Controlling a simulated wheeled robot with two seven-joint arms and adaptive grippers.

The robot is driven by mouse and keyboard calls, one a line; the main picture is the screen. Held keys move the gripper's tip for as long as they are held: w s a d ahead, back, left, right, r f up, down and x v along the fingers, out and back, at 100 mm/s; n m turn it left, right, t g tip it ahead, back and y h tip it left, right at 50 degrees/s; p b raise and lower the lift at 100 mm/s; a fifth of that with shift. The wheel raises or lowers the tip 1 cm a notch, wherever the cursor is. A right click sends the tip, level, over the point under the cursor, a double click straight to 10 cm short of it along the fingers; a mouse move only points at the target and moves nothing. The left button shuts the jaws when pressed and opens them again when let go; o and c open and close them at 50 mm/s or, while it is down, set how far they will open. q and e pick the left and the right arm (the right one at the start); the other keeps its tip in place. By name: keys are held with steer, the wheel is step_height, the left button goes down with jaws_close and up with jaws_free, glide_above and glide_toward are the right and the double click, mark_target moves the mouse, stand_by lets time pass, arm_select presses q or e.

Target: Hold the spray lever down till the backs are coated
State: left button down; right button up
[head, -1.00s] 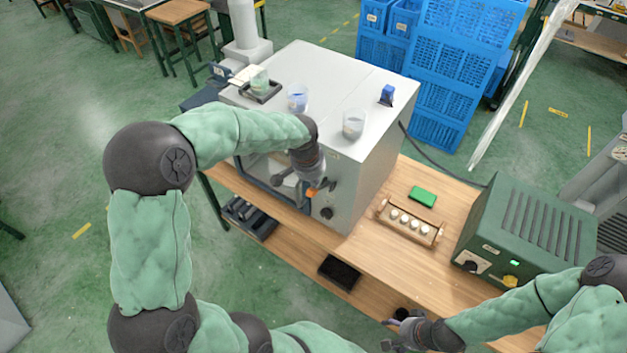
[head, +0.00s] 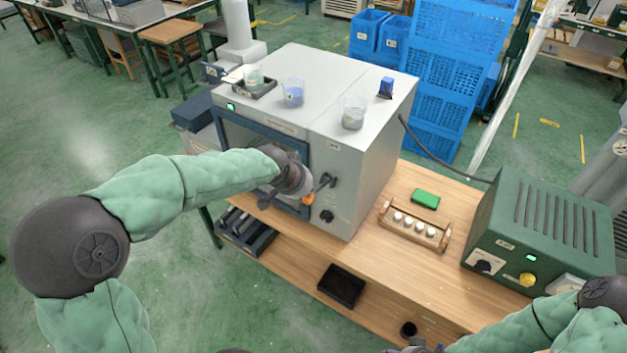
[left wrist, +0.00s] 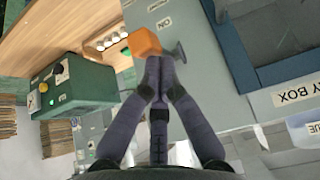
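The grey spray box (head: 352,185) stands on a wooden bench, with a dark-framed window (head: 231,141) on its front. An orange lever (head: 308,199) sits on the front panel. It also shows in the left wrist view (left wrist: 143,42). My left gripper (head: 301,186) is at the lever. In the left wrist view its fingers (left wrist: 157,62) are together, with nothing seen between them, and their tips meet the lever's edge; firm contact is unclear. My right gripper (head: 418,348) is mostly cut off at the bottom edge. The backs are not visible; my left arm covers much of the window.
A wooden rack of white-topped jars (head: 414,226), a green block (head: 425,198) and a green control unit (head: 540,235) stand right of the box. Cups, including a blue one (head: 293,93), sit on top. A black tray (head: 341,286) lies on the lower front bench area.

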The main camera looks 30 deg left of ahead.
arm_select(q)
step_height(320, 180, down, 8)
steer(key=s+t+b, duration=0.2)
steer(key=t+b, duration=0.2)
steer(key=b, duration=1.7)
steer(key=shift+f+h, duration=0.2)
steer(key=shift+h, duration=0.1)
steer(key=shift+f, duration=0.3)
stand_by(3.2)
stand_by(0.6)
